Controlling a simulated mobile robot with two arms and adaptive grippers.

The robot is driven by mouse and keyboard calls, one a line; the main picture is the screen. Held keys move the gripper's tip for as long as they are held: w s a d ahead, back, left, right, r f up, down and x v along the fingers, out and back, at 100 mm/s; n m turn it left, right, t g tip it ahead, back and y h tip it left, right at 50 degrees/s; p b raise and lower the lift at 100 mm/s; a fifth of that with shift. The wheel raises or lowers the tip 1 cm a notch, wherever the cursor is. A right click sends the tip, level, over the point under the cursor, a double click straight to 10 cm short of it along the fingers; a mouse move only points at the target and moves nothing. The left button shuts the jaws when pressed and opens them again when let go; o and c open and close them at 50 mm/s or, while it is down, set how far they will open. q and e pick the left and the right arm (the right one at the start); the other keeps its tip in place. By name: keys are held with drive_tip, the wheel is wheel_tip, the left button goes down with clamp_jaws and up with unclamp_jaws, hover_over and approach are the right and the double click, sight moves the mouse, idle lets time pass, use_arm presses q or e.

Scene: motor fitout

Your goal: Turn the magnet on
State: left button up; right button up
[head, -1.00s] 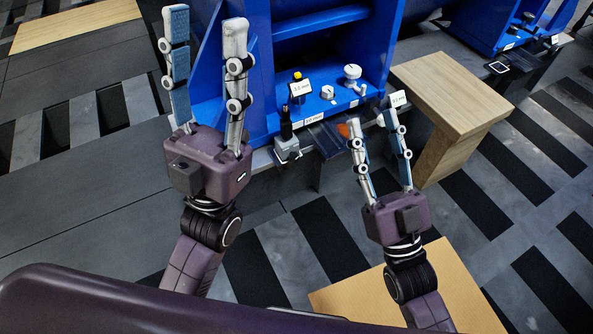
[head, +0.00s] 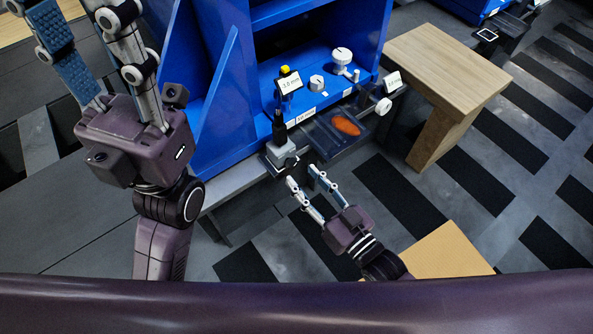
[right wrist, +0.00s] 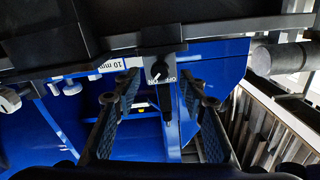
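The magnet is a small grey block (head: 281,152) with a black post on the ledge at the front of the blue machine. In the right wrist view its dark face carries a round knob (right wrist: 158,71) with OFF and ON lettering beside it. I cannot tell for sure which mark the knob points to. My right gripper (head: 302,175) is open and empty, just in front of the block, fingertips toward it. In the right wrist view its fingers (right wrist: 160,88) stand either side of the knob, apart from it. My left gripper (head: 85,45) is open and empty at the upper left, its fingertips cut off.
A dark tray holds an orange object (head: 346,125). A wooden table (head: 440,60) stands to the right. Striped floor lies in front.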

sight(294, 167)
drive_tip(key=shift+b+x, duration=0.4)
drive_tip(key=shift+x, duration=1.2)
drive_tip(key=shift+c, duration=0.6)
clamp_jaws()
